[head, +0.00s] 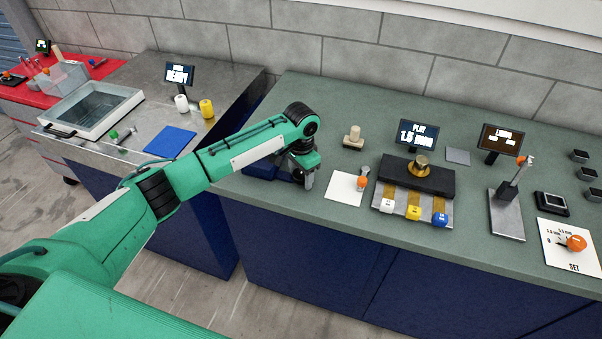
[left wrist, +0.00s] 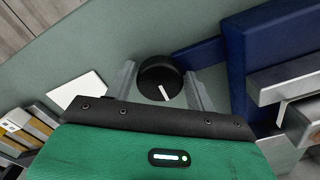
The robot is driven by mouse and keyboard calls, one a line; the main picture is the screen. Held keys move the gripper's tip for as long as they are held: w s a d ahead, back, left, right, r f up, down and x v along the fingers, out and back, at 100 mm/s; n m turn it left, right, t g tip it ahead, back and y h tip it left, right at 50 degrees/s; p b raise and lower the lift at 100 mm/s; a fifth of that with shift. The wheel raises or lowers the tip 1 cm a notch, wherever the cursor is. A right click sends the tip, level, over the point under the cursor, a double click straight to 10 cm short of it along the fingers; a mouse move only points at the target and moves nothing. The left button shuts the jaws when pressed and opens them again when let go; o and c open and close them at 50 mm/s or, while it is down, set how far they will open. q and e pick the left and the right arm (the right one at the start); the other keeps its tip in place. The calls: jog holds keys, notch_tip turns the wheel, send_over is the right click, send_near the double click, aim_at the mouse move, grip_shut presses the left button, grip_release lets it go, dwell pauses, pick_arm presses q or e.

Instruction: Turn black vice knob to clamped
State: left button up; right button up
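The black vice knob (left wrist: 160,77) is round with a white pointer line, in the left wrist view. The line points down and slightly right. The blue vice (left wrist: 265,50) with grey metal jaws (left wrist: 290,80) is at the right there; in the head view the vice (head: 283,170) is mostly behind my arm. My left gripper (left wrist: 159,72) is open, one finger on each side of the knob. I cannot tell whether the fingers touch it. In the head view my left gripper (head: 309,180) is low over the green bench, hiding the knob. My right gripper is not in view.
A white card with an orange knob (head: 347,188) lies right of the gripper. Beyond it are a black fixture (head: 415,177) with a brass spool, screens and a stand (head: 507,213). A beige peg (head: 353,137) stands behind. A steel table (head: 150,75) is at the left.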

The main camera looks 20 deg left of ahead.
pick_arm(q)
jog(key=c, duration=0.6)
